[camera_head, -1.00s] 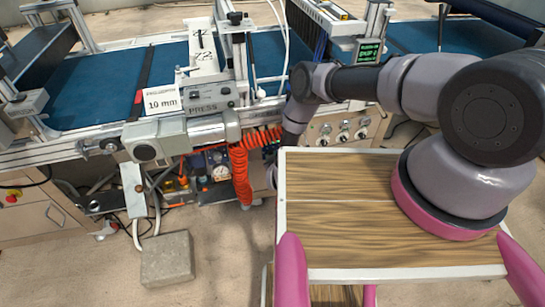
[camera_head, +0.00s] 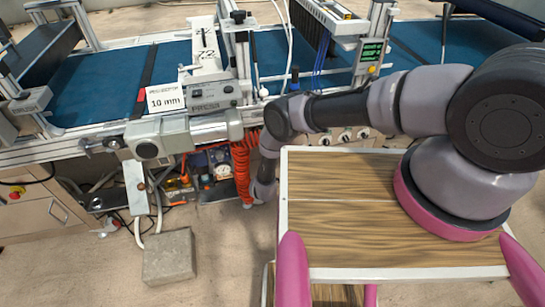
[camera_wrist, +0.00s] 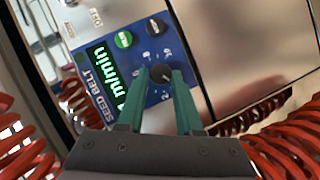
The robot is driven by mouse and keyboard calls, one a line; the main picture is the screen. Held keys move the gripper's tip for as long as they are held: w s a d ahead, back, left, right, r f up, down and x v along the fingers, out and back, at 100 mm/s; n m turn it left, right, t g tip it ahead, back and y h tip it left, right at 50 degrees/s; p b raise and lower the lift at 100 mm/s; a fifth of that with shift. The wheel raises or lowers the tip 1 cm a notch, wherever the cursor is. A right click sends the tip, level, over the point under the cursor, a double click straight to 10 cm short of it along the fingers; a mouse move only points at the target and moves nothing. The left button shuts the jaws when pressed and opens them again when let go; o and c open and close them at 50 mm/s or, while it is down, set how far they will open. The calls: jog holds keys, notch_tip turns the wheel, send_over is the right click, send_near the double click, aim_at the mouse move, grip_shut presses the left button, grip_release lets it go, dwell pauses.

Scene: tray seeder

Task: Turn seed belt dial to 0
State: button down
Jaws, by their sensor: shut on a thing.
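In the wrist view, the seed belt dial (camera_wrist: 160,73) is a dark round knob on a blue panel (camera_wrist: 104,42) lettered SEED BELT. My gripper (camera_wrist: 161,76) has its two green fingers shut on the dial, one on each side. Printed marks ring the dial, partly covered by the fingers, so I cannot tell its setting. A green display (camera_wrist: 108,78) beside it shows "m/min"; its digit is partly hidden. In the head view, my arm reaches down beside the machine, and the fingers and the dial cannot be made out.
Red coiled hoses (camera_wrist: 20,150) hang on both sides of my gripper. A green button (camera_wrist: 124,39) and a black-and-white button (camera_wrist: 154,26) sit close to the dial. In the head view, the blue conveyor belt (camera_head: 95,85) runs behind, and a concrete block (camera_head: 169,258) lies on the floor.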

jog(key=shift+a, duration=0.1)
dwell(0.5)
jog(key=c, duration=0.6)
grip_release()
jog(key=shift+o, duration=0.2)
jog(key=v, duration=1)
jog(key=shift+s, duration=0.4)
jog(key=shift+f, duration=0.1)
